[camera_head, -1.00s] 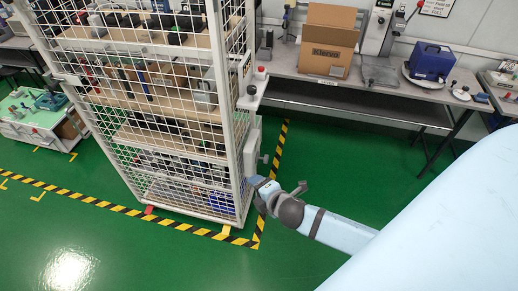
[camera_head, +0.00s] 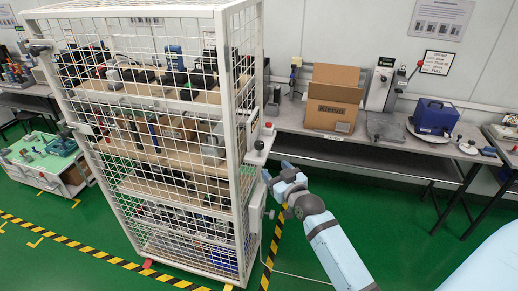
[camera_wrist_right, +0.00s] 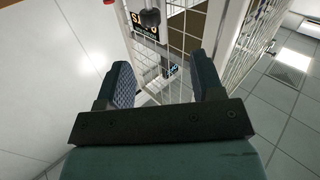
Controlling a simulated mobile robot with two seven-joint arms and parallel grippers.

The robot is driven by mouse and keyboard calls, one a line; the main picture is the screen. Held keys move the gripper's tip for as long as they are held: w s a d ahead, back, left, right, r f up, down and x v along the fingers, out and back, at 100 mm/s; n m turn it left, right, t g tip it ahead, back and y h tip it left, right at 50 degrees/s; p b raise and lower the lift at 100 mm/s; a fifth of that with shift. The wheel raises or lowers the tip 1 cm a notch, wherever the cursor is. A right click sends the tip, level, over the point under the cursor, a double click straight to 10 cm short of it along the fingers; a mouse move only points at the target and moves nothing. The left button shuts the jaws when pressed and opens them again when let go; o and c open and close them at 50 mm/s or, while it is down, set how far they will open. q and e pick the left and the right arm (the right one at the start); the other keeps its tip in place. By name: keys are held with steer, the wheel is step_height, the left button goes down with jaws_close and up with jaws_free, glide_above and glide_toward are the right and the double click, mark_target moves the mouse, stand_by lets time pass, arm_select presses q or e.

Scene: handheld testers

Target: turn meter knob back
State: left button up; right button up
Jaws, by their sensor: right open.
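No meter knob can be made out for sure. A white box (camera_head: 256,212) with a small grey knob (camera_head: 270,214) is on the right side of the wire cage. A small red button (camera_head: 268,129) shows above it. My right gripper (camera_head: 281,173) is beside the cage's right side, above the white box, and apart from it as far as I can tell. In the right wrist view my right gripper (camera_wrist_right: 165,78) is open, with nothing between the fingers. A dark rounded thing (camera_wrist_right: 150,19) is beyond it, near yellow lettering. My left gripper is out of view.
The wire cage (camera_head: 235,140) holds shelves of testers. A bench (camera_head: 380,141) behind on the right carries a cardboard box (camera_head: 333,98) and a blue device (camera_head: 436,116). A green-topped cart (camera_head: 42,155) is at left.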

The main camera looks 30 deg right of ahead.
mark_target(261, 147)
steer(key=shift+m+h, duration=0.4)
steer(key=shift+m, duration=0.4)
steer(key=w+d, duration=0.1)
steer(key=w, duration=0.3)
steer(key=w+d+p, duration=0.1)
steer(key=w, duration=0.4)
steer(key=w+d+p, duration=0.1)
steer(key=w, duration=0.3)
steer(key=shift+w+r, duration=0.35)
steer(key=c, duration=0.9)
